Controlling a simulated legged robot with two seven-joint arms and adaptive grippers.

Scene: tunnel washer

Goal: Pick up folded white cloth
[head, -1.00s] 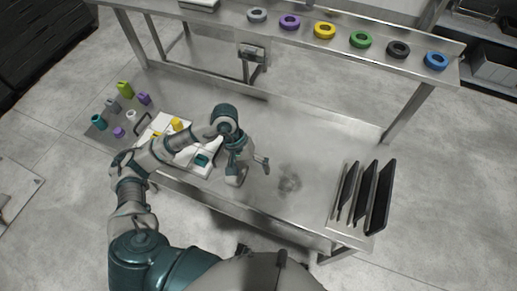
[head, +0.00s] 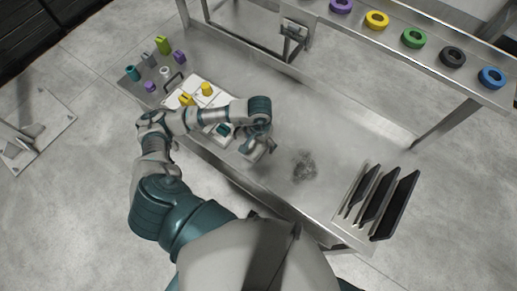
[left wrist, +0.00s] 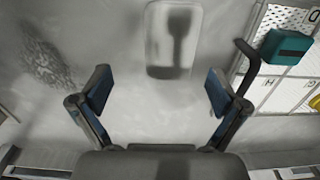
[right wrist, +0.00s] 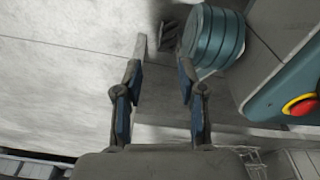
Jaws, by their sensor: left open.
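A pale, rounded rectangular thing that looks like the folded white cloth (left wrist: 173,40) lies flat on the steel table in the left wrist view. A dark gripper-shaped shadow falls across it. My left gripper (left wrist: 160,88) is open and empty, its two fingers apart, with the cloth beyond the fingertips between their lines. In the head view my left gripper (head: 264,147) hangs over the table and mostly hides the cloth. My right gripper (right wrist: 160,78) is open and empty in the right wrist view, away from the cloth. It does not show in the head view.
A white sectioned tray (head: 215,97) with coloured pieces sits left of the cloth; a teal block (left wrist: 287,47) is close to it. A dark smudge (head: 303,166) marks the table. Upright dark plates (head: 377,200) stand right. Coloured rings (head: 414,37) line the raised shelf.

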